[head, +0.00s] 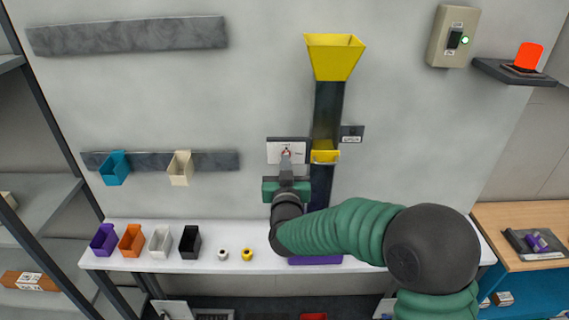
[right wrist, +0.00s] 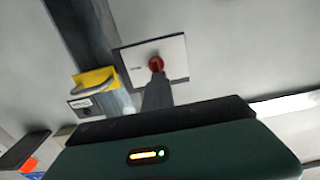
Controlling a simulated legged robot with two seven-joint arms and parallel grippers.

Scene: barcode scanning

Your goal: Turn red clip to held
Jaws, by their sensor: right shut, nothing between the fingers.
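The red clip (right wrist: 156,63) is a small round red knob on a white plate (right wrist: 174,52) on the wall. In the head view the plate (head: 275,151) sits left of the dark chute. My right gripper (head: 286,160) is shut with its fingertips at the red clip. In the right wrist view the dark fingers (right wrist: 156,82) reach the clip's lower edge and hide part of it. Nothing shows between them. The plate's small lettering is too blurred to read. My left gripper is not in view.
A dark chute (head: 326,110) with a yellow funnel (head: 335,58) and yellow lower catch (head: 325,157) runs beside the plate. A white shelf (head: 205,262) below carries several small bins and two rolls. A switch box (head: 440,50) hangs upper right.

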